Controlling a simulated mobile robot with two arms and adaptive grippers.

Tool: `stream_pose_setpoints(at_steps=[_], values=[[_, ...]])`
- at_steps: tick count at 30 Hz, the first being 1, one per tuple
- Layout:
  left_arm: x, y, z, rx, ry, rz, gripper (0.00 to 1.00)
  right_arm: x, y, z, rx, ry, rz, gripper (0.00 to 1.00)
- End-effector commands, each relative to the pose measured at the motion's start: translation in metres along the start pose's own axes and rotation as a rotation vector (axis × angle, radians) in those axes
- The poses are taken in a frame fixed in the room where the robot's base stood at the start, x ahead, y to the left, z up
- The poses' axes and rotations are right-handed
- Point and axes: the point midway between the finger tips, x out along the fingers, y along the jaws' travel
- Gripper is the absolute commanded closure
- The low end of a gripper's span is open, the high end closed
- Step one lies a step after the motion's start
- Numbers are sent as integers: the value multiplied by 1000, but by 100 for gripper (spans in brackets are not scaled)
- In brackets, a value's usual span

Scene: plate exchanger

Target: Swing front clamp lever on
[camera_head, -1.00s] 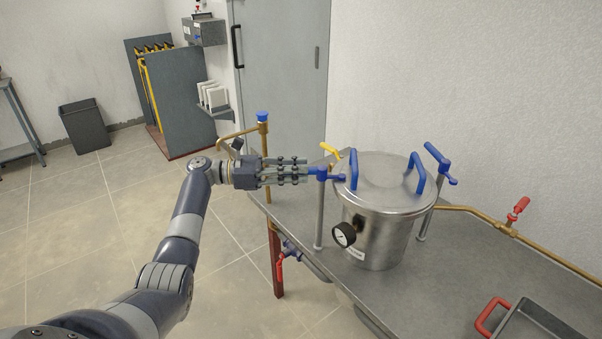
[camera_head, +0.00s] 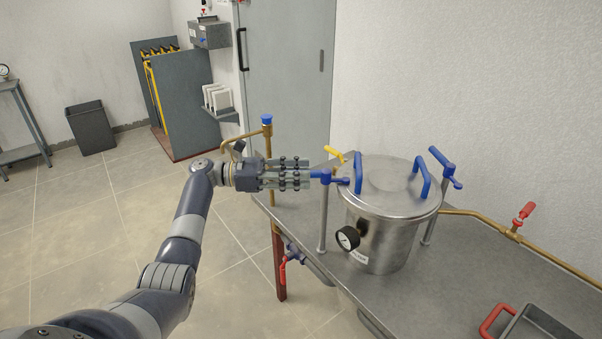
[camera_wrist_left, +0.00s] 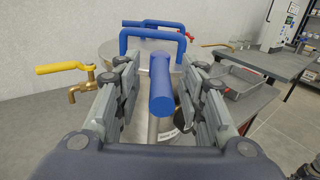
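The front clamp lever (camera_head: 328,177) is a blue handle on top of a grey upright rod, at the left side of the steel pot (camera_head: 378,240). The pot's round lid (camera_head: 390,178) is in place and has two blue handles. My left gripper (camera_head: 308,175) is level with the lever, its fingers pointing right at the lever's left end. In the left wrist view, its open fingers stand on both sides of the blue lever (camera_wrist_left: 161,85), with gaps showing. A second blue clamp lever (camera_head: 441,162) is at the pot's far right.
The pot stands on a grey table (camera_head: 460,270) against the wall. A brass pipe with a yellow valve handle (camera_head: 335,153) is behind the lever. A red-handled valve (camera_head: 525,210) and a tray (camera_head: 535,325) are to the right.

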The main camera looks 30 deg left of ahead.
Motion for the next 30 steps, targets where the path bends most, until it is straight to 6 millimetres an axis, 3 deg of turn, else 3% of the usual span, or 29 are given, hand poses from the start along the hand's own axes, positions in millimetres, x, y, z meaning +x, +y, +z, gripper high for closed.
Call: stream_pose_setpoints(at_steps=[9, 15, 21, 30], values=[[-66, 1, 0, -1, 1, 5, 63, 0, 1, -2, 0, 2, 2, 68], [-98, 1, 1, 0, 1, 3, 63, 0, 2, -2, 0, 2, 2, 68], [-110, 0, 1, 2, -1, 1, 63, 0, 2, -2, 0, 2, 2, 68], [-111, 0, 1, 2, -1, 1, 63, 0, 1, -2, 0, 3, 2, 68]])
